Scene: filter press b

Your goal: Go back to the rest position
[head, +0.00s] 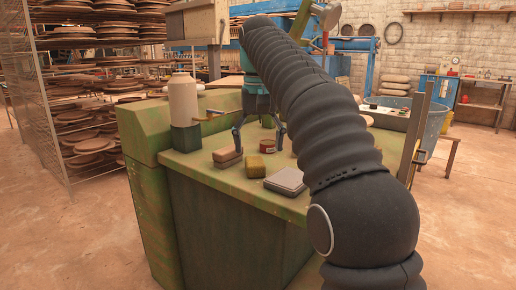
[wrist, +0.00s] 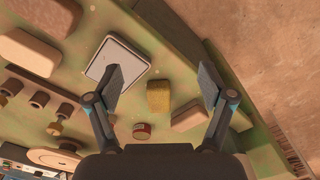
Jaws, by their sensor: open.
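My gripper (head: 259,138) is open and empty above the green bench top (head: 200,164). In the wrist view its two fingers (wrist: 162,85) stand wide apart with nothing held between them. Below and between them lies a yellow block (wrist: 159,98), also in the head view (head: 255,166). A small red-sided tin (head: 267,145) sits behind it. A tan block (head: 228,157) lies to its left and a grey square pad (head: 285,181) to its right. My dark arm crosses the head view and hides part of the bench's right side.
A beige cylinder (head: 183,100) stands at the bench's left end. A rack of round plates (head: 90,110) is at the left. A grey tub (head: 432,125) and a small table (head: 484,107) are at the right. Open floor (head: 70,240) lies in front.

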